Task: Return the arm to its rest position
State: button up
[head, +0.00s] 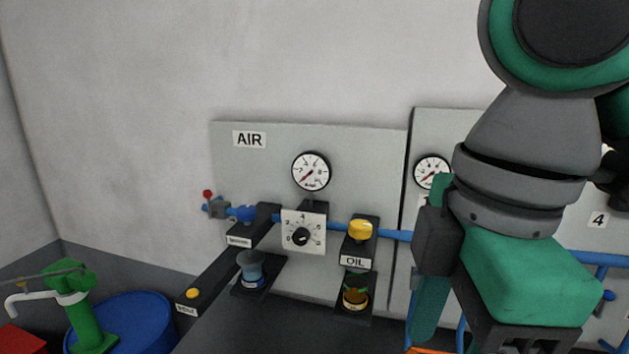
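My arm hangs down the right side of the head view, grey and green. My gripper (525,275) is at its lower end, in front of the right-hand wall panel. The gripper's lower part is cut off by the bottom edge of the picture, so I cannot see its fingertips or whether they are open or shut. I see nothing held in the part that shows. The arm hides much of the right panel and part of its gauge (428,170).
The AIR panel (370,145) on the wall carries a gauge (311,171), a dial (302,232), a yellow-capped OIL unit (360,230) and a blue pipe (395,235). A green hand pump (85,310) and blue drum (140,318) stand lower left. The upper-left wall is bare.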

jog(key=w+a+f+m+t+y, duration=0.2)
jog(key=w+a+t+y, duration=0.15)
jog(key=w, duration=0.45)
jog(key=w+a+f+m+t+y, duration=0.1)
jog(key=w+a+f+t+y, duration=0.15)
jog(key=w+y, duration=0.35)
jog(key=w+a+f+m+t+y, duration=0.2)
jog(key=w+a+t+y, duration=0.15)
jog(key=w, duration=0.55)
jog(key=w+d+f+m+t+h, duration=0.1)
jog(key=w+f+m+t+h, duration=0.15)
jog(key=f+m+t, duration=0.5)
jog(key=w+f+m+t+h, duration=0.1)
jog(key=f+m+t+h, duration=0.3)
jog(key=f, duration=0.6)
jog(key=s+a+f+m+g+h, duration=0.1)
jog(key=s+f+m+g+h, duration=0.2)
jog(key=s+f, duration=0.6)
jog(key=s+f+m+g+h, duration=0.1)
jog(key=s+f+m+h, duration=0.35)
jog(key=f, duration=0.85)
jog(key=s+f+n+g, duration=0.1)
jog(key=s+f+n, duration=0.1)
jog(key=s, duration=1.1)
jog(key=s+f+n+g, duration=0.1)
jog(key=s+n, duration=0.4)
jog(key=s, duration=0.7)
jog(key=shift+s+a+f, duration=0.4)
jog(key=shift+a+f, duration=0.05)
jog(key=shift+f, duration=0.4)
